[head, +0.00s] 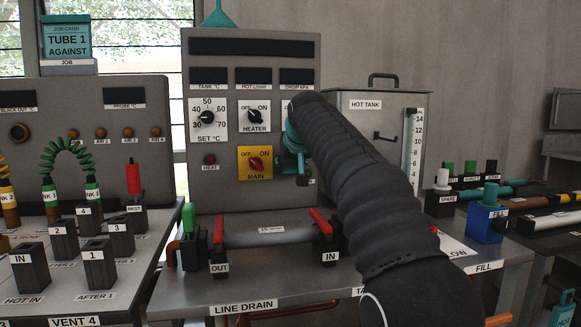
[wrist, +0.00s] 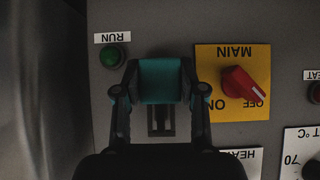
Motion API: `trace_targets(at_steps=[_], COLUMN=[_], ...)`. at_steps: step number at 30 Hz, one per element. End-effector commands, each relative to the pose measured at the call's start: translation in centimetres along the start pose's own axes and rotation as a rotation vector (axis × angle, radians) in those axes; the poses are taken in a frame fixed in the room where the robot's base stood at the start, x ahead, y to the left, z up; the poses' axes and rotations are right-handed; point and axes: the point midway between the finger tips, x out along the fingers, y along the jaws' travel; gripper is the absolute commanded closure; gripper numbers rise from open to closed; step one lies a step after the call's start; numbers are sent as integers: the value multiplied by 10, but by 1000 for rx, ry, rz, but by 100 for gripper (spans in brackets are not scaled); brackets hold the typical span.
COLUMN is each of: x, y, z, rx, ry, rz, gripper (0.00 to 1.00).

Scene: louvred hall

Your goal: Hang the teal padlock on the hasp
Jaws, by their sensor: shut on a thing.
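My gripper (wrist: 161,92) is shut on the teal padlock (wrist: 160,72) in the wrist view, one finger on each side of its body. The padlock is in front of the grey control panel, between the yellow MAIN switch plate and the green RUN lamp. A dark slotted metal piece (wrist: 160,122) shows just below the padlock in this upside-down view. I cannot tell whether it is the hasp or the shackle, or whether the two are joined. In the head view my arm hides most of this spot.
The red MAIN switch (wrist: 240,86) and RUN lamp (wrist: 111,56) are close on either side. In the head view, the hot tank (head: 375,130) stands right of the panel (head: 232,185).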

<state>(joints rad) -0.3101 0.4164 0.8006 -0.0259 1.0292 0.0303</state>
Motion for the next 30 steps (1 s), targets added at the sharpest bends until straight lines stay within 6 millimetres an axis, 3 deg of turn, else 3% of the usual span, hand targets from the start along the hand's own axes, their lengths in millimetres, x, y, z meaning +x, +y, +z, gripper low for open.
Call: trace_targets(at_steps=[30], x=[8], y=[0], z=[10], rx=[0], ry=[0], rz=[0], gripper=[100])
